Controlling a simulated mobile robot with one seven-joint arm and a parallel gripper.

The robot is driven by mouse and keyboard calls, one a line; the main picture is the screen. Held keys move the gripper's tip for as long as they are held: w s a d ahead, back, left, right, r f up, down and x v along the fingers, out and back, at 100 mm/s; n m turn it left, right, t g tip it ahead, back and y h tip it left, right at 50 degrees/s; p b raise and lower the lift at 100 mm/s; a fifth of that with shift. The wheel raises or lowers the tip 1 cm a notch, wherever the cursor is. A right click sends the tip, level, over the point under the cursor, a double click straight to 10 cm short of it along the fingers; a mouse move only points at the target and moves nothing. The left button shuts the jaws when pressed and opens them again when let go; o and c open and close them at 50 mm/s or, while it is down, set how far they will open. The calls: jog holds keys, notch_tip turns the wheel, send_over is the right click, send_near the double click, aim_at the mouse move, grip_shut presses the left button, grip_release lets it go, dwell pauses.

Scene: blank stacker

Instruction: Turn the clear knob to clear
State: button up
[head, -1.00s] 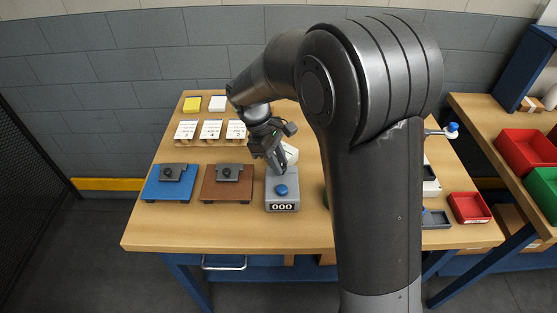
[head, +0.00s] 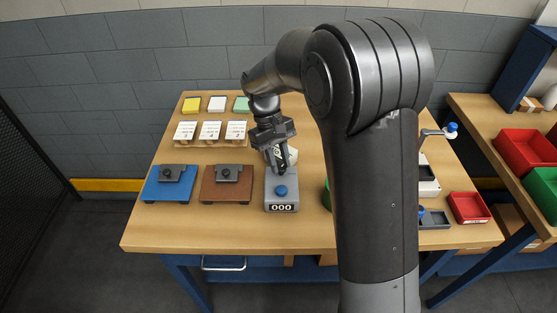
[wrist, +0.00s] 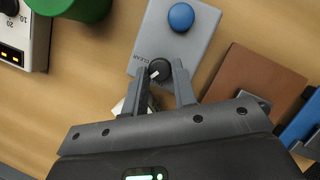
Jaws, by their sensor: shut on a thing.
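The grey counter box (head: 281,194) stands on the table with a blue button (head: 281,190) on top and a display reading 000 on its front. In the wrist view the black clear knob (wrist: 160,69) sits on the box near the word CLEAR, with a white pointer line. My gripper (wrist: 163,72) is shut on the knob, one finger on each side. In the head view my gripper (head: 282,170) comes down at the rear of the box, and its fingers hide the knob there.
A brown block (head: 227,186) and a blue block (head: 169,186), each with a grey clamp, stand left of the box. A green round thing (wrist: 83,8) is on the box's other side. White cards (head: 210,130) stand behind. A red tray (head: 469,207) is at the right.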

jog(key=m+y, duration=0.1)
jog(key=m, duration=0.1)
jog(key=m+y, duration=0.1)
jog(key=m, duration=0.2)
jog(key=shift+w+d+m+g, duration=0.1)
jog(key=shift+d+m+g, duration=0.1)
jog(key=shift+m+g, duration=0.15)
jog(key=m+y, duration=0.1)
jog(key=m, duration=0.1)
jog(key=m+y, duration=0.1)
jog(key=m, duration=0.2)
jog(key=shift+d+m, duration=0.2)
jog(key=shift+m, duration=0.05)
jog(key=o, duration=1)
jog(key=v, duration=1)
jog(key=shift+d+r, duration=0.25)
jog(key=shift+r, duration=0.15)
